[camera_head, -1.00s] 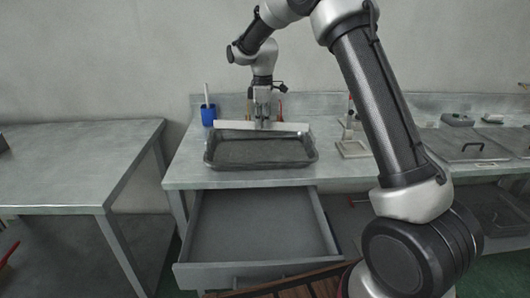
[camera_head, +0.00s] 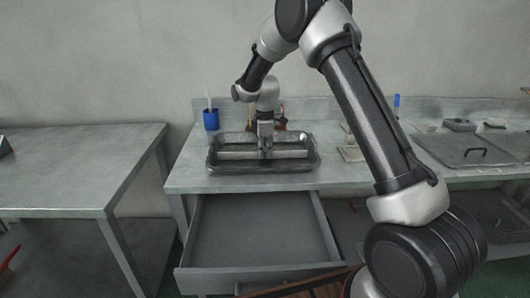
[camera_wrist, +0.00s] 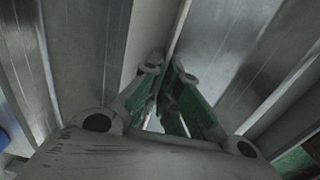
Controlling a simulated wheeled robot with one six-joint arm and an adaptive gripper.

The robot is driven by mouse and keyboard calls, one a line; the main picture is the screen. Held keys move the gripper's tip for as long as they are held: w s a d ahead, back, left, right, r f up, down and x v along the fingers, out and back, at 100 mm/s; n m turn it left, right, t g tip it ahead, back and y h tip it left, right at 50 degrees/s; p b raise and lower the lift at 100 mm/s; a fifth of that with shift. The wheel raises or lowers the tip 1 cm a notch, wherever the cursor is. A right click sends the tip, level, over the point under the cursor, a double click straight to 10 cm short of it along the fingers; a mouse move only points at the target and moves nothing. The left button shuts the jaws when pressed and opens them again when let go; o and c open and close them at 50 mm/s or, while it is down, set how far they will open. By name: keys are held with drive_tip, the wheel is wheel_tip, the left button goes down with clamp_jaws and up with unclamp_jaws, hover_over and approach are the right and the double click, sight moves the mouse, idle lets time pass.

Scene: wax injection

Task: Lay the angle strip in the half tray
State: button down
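The angle strip (camera_head: 235,152) is a long grey metal piece lying left to right inside the outline of the half tray (camera_head: 213,162). The half tray is a dark metal pan on the bench. My gripper (camera_head: 265,154) is over the middle of the tray, pointing down, with its fingers at the strip. In the wrist view the two fingers (camera_wrist: 168,75) close on the strip's upright edge (camera_wrist: 151,38). I cannot tell whether the strip touches the tray floor.
A blue cup (camera_head: 211,120) stands at the bench's back left. An open empty drawer (camera_head: 262,235) juts out below the tray. A lidded metal pan (camera_head: 470,150) sits on the right.

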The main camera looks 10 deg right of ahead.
drive_tip(key=shift+f, duration=0.1)
drive_tip(key=c, duration=1.6)
unclamp_jaws()
drive_tip(key=shift+c, duration=0.2)
wheel_tip(320, 180, up, 12)
drive_tip(key=s+d+r+m, duration=0.3)
drive_tip(key=s+d+r, duration=0.1)
drive_tip(key=s+r, duration=0.35)
drive_tip(key=s+d+r+m+t, duration=0.1)
drive_tip(key=s+d+r+m, duration=0.15)
drive_tip(key=s, duration=0.25)
drive_tip(key=s+d+r+m+t, duration=0.1)
drive_tip(key=s+d+r+m, duration=0.1)
drive_tip(key=s+d+r, duration=0.3)
drive_tip(key=s+d+f+m+t, duration=0.1)
drive_tip(key=s+m, duration=0.3)
drive_tip(key=s, duration=0.7)
drive_tip(key=s+d+f+m+t, duration=0.1)
drive_tip(key=s+m, duration=0.3)
drive_tip(key=s, duration=0.8)
drive_tip(key=shift+s+d+f, duration=0.3)
drive_tip(key=shift+d+f, duration=0.4)
drive_tip(key=shift+f, duration=0.1)
